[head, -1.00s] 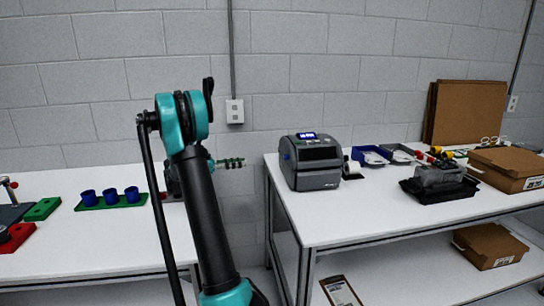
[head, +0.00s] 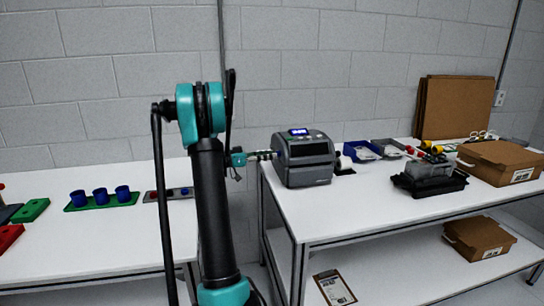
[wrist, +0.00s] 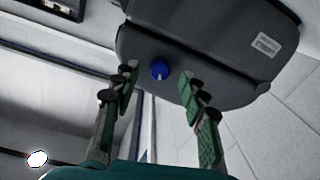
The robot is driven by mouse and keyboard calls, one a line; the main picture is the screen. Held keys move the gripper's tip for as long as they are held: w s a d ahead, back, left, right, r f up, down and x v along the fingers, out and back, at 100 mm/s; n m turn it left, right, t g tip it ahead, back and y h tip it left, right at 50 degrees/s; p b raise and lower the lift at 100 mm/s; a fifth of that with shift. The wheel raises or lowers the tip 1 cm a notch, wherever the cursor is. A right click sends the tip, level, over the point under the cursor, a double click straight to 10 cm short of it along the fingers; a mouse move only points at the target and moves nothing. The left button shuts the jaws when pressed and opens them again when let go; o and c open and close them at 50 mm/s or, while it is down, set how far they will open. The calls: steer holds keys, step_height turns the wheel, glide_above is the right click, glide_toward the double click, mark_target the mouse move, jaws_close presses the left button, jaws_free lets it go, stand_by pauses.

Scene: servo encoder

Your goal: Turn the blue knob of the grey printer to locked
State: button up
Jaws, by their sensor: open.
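The grey printer (head: 306,160) stands on the left end of the right-hand white table, its small screen lit. In the wrist view the printer's side (wrist: 200,55) fills the upper middle. The blue knob (wrist: 160,69) sticks out of that side, with a pale mark on its lower half. My gripper (wrist: 158,80) is open, one green-padded finger on each side of the knob, with a gap to both. In the head view my gripper (head: 262,155) is at the printer's left side, and the knob is hidden there.
A black label-roll stand (head: 344,165) and a blue tray (head: 361,153) are right of the printer. A black tray (head: 430,186) and cardboard box (head: 500,163) stand farther right. The left table (head: 90,240) holds a green block with blue cups (head: 101,199).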

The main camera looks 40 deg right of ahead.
steer(key=shift+x, duration=0.85)
jaws_close()
